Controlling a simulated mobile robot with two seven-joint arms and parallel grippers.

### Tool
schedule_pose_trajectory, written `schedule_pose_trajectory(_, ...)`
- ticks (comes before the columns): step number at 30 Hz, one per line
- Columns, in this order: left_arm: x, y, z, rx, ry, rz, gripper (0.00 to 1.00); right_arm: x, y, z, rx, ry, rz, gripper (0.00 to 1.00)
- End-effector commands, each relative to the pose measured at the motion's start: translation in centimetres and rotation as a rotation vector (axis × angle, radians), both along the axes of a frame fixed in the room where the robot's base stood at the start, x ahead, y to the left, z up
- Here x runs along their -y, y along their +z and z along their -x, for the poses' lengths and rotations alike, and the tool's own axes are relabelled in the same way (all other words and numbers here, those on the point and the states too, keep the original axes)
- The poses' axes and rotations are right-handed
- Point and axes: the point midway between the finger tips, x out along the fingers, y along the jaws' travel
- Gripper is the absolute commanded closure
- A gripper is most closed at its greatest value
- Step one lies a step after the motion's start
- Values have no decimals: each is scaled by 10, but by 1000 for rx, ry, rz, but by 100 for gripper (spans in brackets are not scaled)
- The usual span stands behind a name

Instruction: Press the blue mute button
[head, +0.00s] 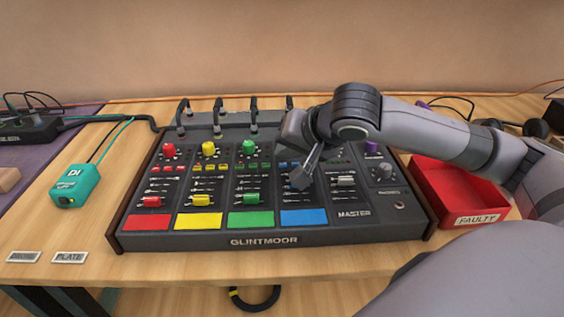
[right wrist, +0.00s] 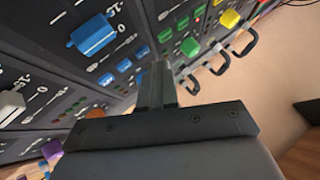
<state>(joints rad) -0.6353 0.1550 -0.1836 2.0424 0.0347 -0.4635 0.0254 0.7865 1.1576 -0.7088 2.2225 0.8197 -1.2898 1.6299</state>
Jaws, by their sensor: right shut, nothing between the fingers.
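The mixer (head: 264,240) lies on the table, its channels coloured red, yellow, green and blue. My right gripper (head: 300,180) is shut and empty, low over the blue channel above its blue pad (head: 304,217). It covers part of that channel. Small blue buttons (head: 284,164) show just left of it; which one is mute is too small to read. In the right wrist view, the shut fingers (right wrist: 158,68) lie close to a row of small blue buttons (right wrist: 123,65), beyond a blue fader cap (right wrist: 93,35). I cannot tell whether they touch. My left gripper is out of view.
Green (head: 250,197), yellow (head: 208,199) and red (head: 152,202) fader caps stand left of the gripper. Cables plug in along the mixer's back. A red tray (head: 455,183) labelled FAULTY is at right, a teal DI box (head: 76,186) at left.

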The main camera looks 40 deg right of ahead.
Motion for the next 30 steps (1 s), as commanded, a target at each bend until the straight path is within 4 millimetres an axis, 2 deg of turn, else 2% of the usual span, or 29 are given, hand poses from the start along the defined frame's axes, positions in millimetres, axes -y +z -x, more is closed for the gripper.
schedule_pose_trajectory(30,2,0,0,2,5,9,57,0,-10,0,0,0,0,100)
